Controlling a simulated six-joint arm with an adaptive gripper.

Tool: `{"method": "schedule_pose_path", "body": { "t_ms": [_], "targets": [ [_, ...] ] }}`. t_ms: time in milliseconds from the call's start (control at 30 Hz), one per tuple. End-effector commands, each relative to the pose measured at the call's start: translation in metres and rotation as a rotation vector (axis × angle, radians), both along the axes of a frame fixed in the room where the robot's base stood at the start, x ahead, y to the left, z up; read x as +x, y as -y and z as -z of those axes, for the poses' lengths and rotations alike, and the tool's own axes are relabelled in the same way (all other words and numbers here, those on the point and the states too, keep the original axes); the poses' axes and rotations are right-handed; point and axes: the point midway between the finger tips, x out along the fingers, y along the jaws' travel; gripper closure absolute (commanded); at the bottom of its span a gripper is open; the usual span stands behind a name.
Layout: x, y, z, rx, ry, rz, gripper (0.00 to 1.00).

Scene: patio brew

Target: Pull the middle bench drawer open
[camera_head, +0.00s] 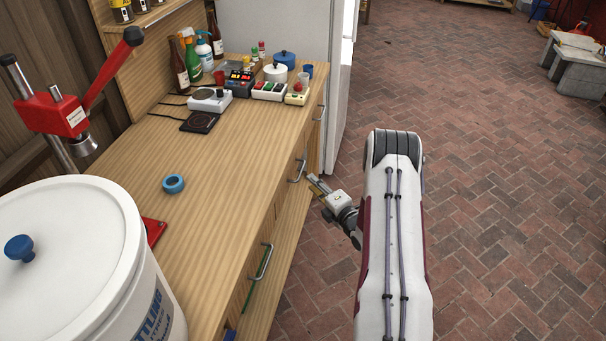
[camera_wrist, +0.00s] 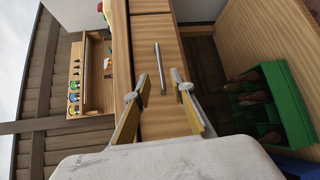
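The wooden bench (camera_head: 225,175) has several drawers along its right side, each with a metal bar handle. The middle drawer's handle (camera_head: 297,170) shows on the bench front, and the drawer looks flush. My gripper (camera_head: 317,186) is just off that front, close to the middle handle. In the wrist view a metal bar handle (camera_wrist: 159,62) runs up the picture on a wooden drawer front (camera_wrist: 155,122). My gripper (camera_wrist: 159,88) is open there, with one finger on each side of the bar. I see a gap on both sides; contact cannot be told.
Another handle (camera_head: 262,261) sits nearer along the bench front, and one (camera_head: 321,112) farther away. A green crate (camera_wrist: 290,105) with bottles stands in the open bay beside the drawer. A white fermenting bucket (camera_head: 75,245) fills the near left. Brick floor (camera_head: 480,200) right of the bench is clear.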

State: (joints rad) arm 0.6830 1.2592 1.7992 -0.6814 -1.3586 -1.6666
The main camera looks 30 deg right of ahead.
Motion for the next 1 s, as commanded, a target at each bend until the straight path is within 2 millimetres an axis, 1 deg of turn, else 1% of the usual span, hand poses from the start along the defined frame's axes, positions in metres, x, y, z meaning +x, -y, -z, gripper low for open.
{"method": "schedule_pose_path", "body": {
  "t_ms": [167,367,1000],
  "targets": [
    [0.001,0.0,0.0,0.001,-0.001,0.0,0.77],
    [0.008,0.0,0.002,0.001,-0.002,-0.001,0.77],
    [0.065,0.001,0.01,0.001,-0.001,-0.001,0.77]
  ]
}}
